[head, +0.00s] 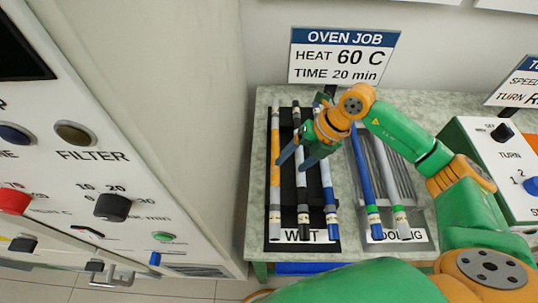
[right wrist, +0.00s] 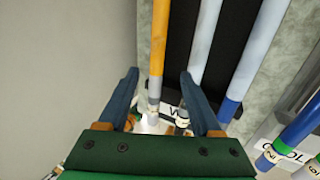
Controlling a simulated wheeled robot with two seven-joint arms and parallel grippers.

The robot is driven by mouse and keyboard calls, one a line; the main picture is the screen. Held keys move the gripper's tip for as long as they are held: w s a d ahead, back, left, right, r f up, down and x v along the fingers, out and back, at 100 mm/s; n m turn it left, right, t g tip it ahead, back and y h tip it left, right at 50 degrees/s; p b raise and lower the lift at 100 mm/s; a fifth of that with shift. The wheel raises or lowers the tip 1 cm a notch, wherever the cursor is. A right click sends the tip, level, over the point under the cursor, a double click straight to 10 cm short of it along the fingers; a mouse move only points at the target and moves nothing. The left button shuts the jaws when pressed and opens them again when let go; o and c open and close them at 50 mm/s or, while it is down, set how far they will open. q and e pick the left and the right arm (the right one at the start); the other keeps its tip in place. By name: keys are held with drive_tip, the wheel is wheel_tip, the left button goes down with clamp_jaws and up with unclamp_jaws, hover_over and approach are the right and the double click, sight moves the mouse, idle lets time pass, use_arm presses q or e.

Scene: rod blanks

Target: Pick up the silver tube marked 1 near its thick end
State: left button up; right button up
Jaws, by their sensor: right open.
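Several tubes lie lengthwise on the black tray (head: 269,243) marked WET. The middle one looks silver (head: 297,120) with a dark lower part; it also shows as a pale tube in the right wrist view (right wrist: 206,45). A grey tube with a green band (head: 385,160) lies on the cooling rack. I cannot read a 1 on either. My right gripper (head: 298,160) is open and empty above the tray's left part. In the right wrist view its fingers (right wrist: 160,74) stand either side of the orange tube's (right wrist: 157,50) line, apparently above it. My left gripper is not in view.
A tube with a silver upper and blue lower part (head: 330,200) lies right of the middle one. A blue tube (head: 364,170) lies on the cooling rack (head: 410,185). A tall panelled machine (head: 150,120) stands close on the left; a control box (head: 500,160) stands at right.

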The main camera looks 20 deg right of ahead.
sight(277, 177)
drive_tip(key=p+x, duration=0.1)
drive_tip(key=x, duration=0.2)
drive_tip(key=p+x, duration=0.1)
drive_tip(key=x, duration=0.2)
drive_tip(key=shift+s+a+p, duration=0.15)
drive_tip(key=shift+a+p, duration=0.15)
drive_tip(key=shift+a, duration=0.1)
drive_tip(key=shift+a+f, duration=0.15)
drive_tip(key=shift+f, duration=0.2)
clamp_jaws()
